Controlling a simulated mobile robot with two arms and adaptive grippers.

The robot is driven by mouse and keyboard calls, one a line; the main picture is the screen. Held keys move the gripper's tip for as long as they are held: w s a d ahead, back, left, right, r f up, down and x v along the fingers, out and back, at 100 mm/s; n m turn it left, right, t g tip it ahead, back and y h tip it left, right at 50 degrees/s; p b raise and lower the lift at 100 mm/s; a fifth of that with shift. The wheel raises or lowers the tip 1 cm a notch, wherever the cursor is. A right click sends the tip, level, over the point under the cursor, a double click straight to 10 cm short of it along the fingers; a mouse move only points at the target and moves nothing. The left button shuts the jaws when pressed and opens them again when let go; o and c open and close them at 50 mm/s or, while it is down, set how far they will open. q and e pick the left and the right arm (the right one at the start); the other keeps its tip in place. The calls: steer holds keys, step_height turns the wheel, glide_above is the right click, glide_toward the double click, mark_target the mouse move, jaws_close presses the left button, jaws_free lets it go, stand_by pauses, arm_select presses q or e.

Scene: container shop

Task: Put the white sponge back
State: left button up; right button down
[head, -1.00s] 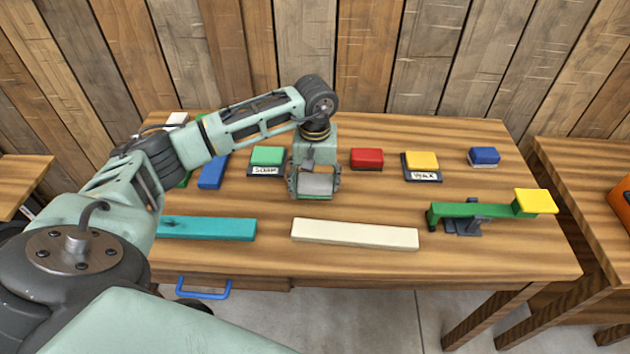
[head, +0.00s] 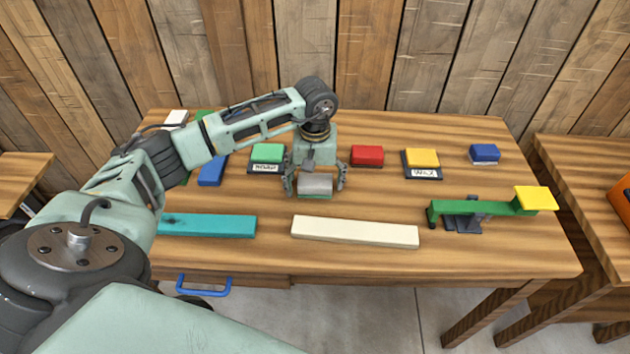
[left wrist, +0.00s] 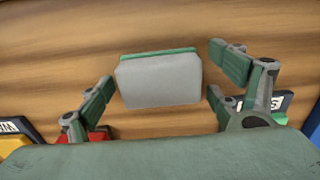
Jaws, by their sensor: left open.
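The white sponge (head: 315,184) looks pale grey with a thin green layer along one edge. It lies on the wooden table in the middle, behind the cream bar. It also shows in the left wrist view (left wrist: 160,80), with bare wood around it. My left gripper (head: 315,188) is over it from above, with its fingers open on both sides. In the left wrist view, a small gap shows between the sponge and the fingers (left wrist: 161,90). My right gripper is not in view.
A green block (head: 267,152) and a yellow block (head: 422,158) sit on dark labelled pads. A red block (head: 367,155) and a blue block (head: 484,153) stand nearby. A cream bar (head: 355,232), a teal bar (head: 207,226) and a green lever (head: 480,208) lie in front.

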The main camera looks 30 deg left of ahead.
mark_target(315, 180)
arm_select(q)
steer(key=shift+r, duration=0.3)
step_height(315, 180, up, 12)
steer(key=b, duration=0.1)
steer(key=shift+f+b, duration=0.15)
steer(key=shift+b, duration=0.25)
